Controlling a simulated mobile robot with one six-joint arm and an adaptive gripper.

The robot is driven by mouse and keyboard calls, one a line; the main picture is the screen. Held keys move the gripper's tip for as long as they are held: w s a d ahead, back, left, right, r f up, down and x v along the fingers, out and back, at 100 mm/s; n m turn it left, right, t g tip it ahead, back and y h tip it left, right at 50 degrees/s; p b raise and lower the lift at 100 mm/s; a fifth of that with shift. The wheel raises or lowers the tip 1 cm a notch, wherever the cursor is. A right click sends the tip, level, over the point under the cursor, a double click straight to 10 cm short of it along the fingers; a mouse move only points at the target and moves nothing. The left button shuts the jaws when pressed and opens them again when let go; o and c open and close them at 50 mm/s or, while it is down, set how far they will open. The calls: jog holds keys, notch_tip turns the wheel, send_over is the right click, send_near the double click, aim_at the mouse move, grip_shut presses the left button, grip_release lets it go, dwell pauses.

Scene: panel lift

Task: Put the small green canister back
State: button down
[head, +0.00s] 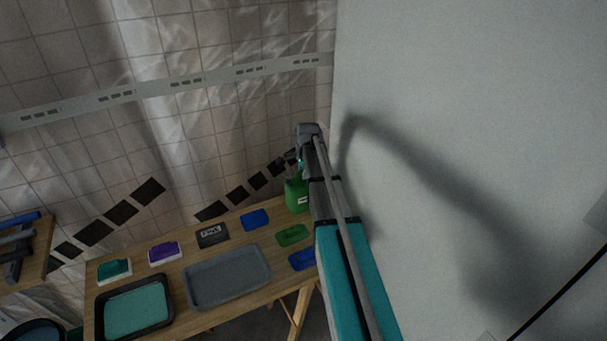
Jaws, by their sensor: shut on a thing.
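The small green canister (294,197) shows in the head view at the far right end of the wooden table, upright, with a pale label. My gripper (297,165) is at its top, shut on the canister, partly hidden behind my arm. The arm comes up from the lower right and bends down to the canister. The canister's right side is hidden by my arm. I cannot tell whether its base touches the table.
The wooden table (180,262) holds a grey tray (227,277), a black tray with teal content (138,312), blue and green pads (292,235), a dark box (212,235), and purple and teal blocks. A large pale panel (450,120) stands close on the right. A tiled wall is behind.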

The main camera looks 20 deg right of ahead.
jog(key=c, duration=0.6)
grip_release()
jog(key=p+v, duration=1.1)
jog(key=v, duration=0.1)
jog(key=shift+p, duration=0.35)
dwell(0.8)
jog(key=s+a+n, duration=0.6)
jog(key=s+a, duration=0.1)
jog(key=s+a+n+g, duration=0.1)
jog(key=s+a+n, duration=0.4)
jog(key=s+a, duration=0.3)
jog(key=s+a+n+g, duration=0.1)
jog(key=s+a+n, duration=0.5)
jog(key=s+a, duration=0.1)
jog(key=shift+s+a+f+n, duration=0.15)
jog(key=shift+s+a+n, duration=0.2)
jog(key=shift+s, duration=0.4)
